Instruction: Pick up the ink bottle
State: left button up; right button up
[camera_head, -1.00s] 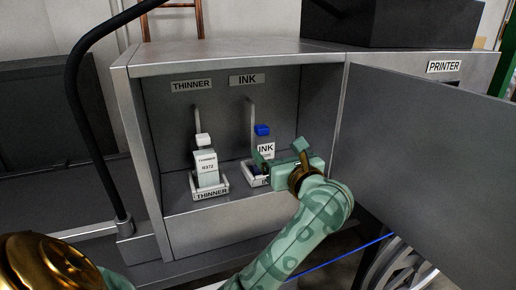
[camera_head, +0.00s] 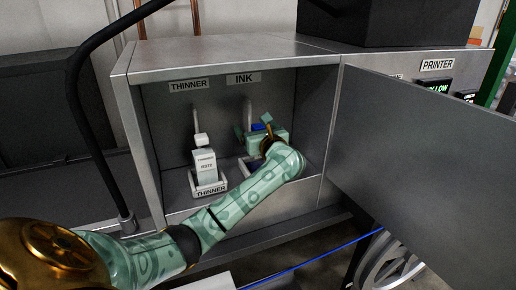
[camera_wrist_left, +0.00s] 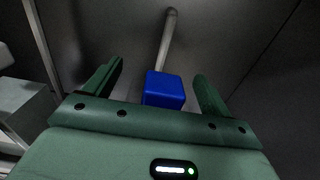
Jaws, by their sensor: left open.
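The ink bottle shows mainly as its blue cap (camera_head: 258,127) inside the cabinet, below the INK label. My left gripper and forearm hide most of its body. My left gripper (camera_head: 252,129) is open at the height of the cap. In the left wrist view the blue cap (camera_wrist_left: 164,89) lies between the two spread green fingers of the gripper (camera_wrist_left: 158,76), with gaps on both sides. My right gripper is not in view.
The white thinner bottle (camera_head: 204,165) stands in its labelled tray (camera_head: 209,190) left of my arm. Cabinet walls enclose the space, and the open door (camera_head: 425,165) stands on the right. A thin pipe (camera_wrist_left: 168,40) rises behind the ink cap.

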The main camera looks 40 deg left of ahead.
pick_arm(q)
jog(key=shift+s+d, duration=0.1)
jog(key=shift+d, duration=0.1)
jog(key=shift+c, duration=1.2)
jog(key=c, duration=1.1)
jog(key=shift+r, duration=0.15)
